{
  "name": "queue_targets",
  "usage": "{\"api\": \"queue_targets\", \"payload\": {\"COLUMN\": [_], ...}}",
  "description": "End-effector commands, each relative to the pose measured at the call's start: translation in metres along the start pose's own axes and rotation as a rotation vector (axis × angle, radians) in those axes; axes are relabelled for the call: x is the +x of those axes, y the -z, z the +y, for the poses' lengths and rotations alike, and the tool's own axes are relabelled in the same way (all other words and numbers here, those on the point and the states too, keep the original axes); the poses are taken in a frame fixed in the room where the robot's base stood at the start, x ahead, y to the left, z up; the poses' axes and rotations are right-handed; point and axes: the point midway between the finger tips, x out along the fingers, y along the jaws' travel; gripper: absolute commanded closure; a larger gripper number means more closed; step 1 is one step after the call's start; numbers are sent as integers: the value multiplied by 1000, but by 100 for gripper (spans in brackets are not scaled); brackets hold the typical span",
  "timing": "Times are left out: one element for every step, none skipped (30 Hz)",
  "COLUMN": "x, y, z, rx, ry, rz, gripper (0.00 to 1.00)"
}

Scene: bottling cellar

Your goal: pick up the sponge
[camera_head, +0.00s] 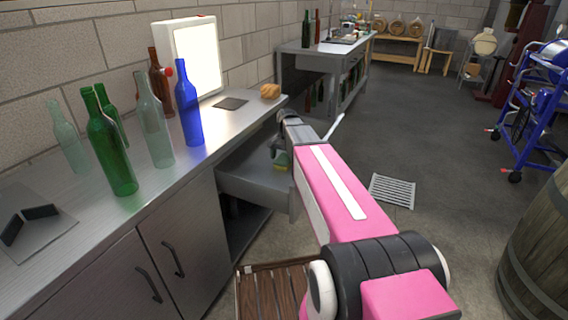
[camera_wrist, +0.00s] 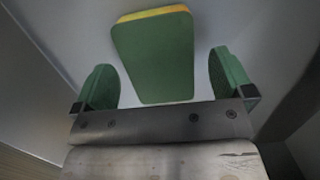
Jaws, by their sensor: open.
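The sponge (camera_wrist: 153,55), green with a yellow edge, lies in the open drawer. In the wrist view it sits between the two green-padded fingers of my gripper (camera_wrist: 163,68), with a gap on each side. My gripper is open and holds nothing. My arm hides part of the drawer.
Several bottles, including a blue one (camera_head: 188,105) and a green one (camera_head: 108,150), stand on the counter (camera_head: 150,195) beside a lit panel (camera_head: 197,55). A small tan object (camera_head: 270,91) lies at its far end. A floor grate (camera_head: 392,190) and barrel (camera_head: 540,245) are at right.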

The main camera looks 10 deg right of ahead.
Motion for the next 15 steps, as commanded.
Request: {"api": "queue_targets", "payload": {"x": [7, 10, 13, 15, 16, 16, 16, 16, 16, 16, 16, 16, 16, 16, 16], "y": [0, 0, 1, 1, 1, 1, 1, 1, 1, 1, 1, 1, 1, 1, 1], "z": [0, 0, 0, 0, 0, 0, 0, 0, 0, 0, 0, 0, 0, 0, 0], "rx": [0, 0, 0, 0, 0, 0, 0, 0, 0, 0, 0, 0, 0, 0, 0], "ry": [0, 0, 0, 0, 0, 1, 1, 1, 1, 1, 1, 1, 1, 1, 1], "rz": [-1, 0, 0, 0, 0, 1, 1, 1, 1, 1, 1, 1, 1, 1, 1], "gripper": [1, 1, 1, 1, 1, 1, 1, 1, 1, 1, 1, 14, 24, 34, 47]}}
